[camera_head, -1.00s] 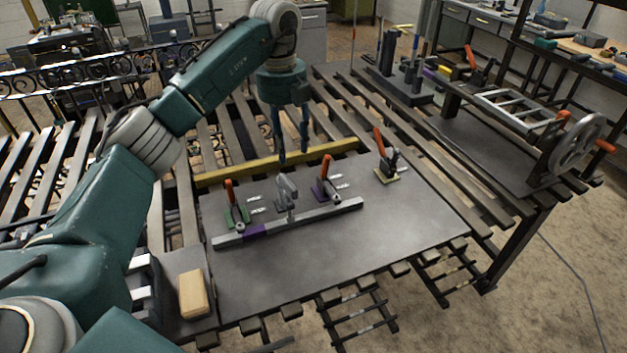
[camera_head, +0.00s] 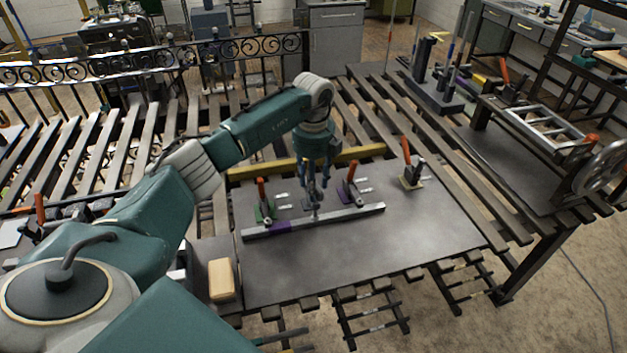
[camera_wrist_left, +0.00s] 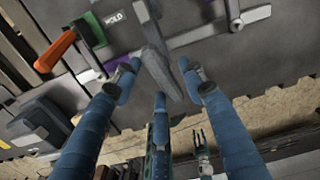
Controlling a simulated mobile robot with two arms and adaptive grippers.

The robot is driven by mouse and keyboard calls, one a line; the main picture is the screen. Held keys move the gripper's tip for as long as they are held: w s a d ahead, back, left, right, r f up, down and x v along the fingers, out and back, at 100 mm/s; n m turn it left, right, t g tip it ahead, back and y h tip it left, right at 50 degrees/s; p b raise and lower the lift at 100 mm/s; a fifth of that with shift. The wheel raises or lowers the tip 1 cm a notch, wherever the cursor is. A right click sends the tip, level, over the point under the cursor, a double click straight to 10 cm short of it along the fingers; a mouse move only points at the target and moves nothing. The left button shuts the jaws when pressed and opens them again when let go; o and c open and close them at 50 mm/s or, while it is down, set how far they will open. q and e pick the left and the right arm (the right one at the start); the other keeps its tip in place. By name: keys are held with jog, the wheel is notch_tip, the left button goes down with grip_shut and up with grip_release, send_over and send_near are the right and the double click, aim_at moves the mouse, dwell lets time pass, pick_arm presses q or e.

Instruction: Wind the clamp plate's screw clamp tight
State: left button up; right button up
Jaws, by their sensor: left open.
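The dark clamp plate (camera_head: 390,225) lies on the slatted table. A grey bar (camera_head: 345,216) with a purple section runs across it. The grey screw clamp (camera_head: 315,211) stands at the bar's middle, partly hidden by my left gripper (camera_head: 315,190). In the left wrist view the screw clamp's grey upper part (camera_wrist_left: 158,68) lies between the spread blue fingertips of my left gripper (camera_wrist_left: 157,88). The gripper is open; I cannot tell whether a finger touches the clamp. What looks like my right gripper (camera_head: 282,340) shows only partly at the bottom edge, its jaw state unclear.
Orange-handled toggle clamps stand left (camera_head: 264,205) and right (camera_head: 350,185) of the screw clamp, close to my left gripper. Another toggle clamp (camera_head: 410,172) stands further right. A yellow bar (camera_head: 360,153) lies behind. A tan block (camera_head: 222,279) sits front left. The plate's front right is clear.

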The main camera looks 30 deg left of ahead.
pick_arm(q)
jog(key=shift+f, duration=0.3)
grip_shut()
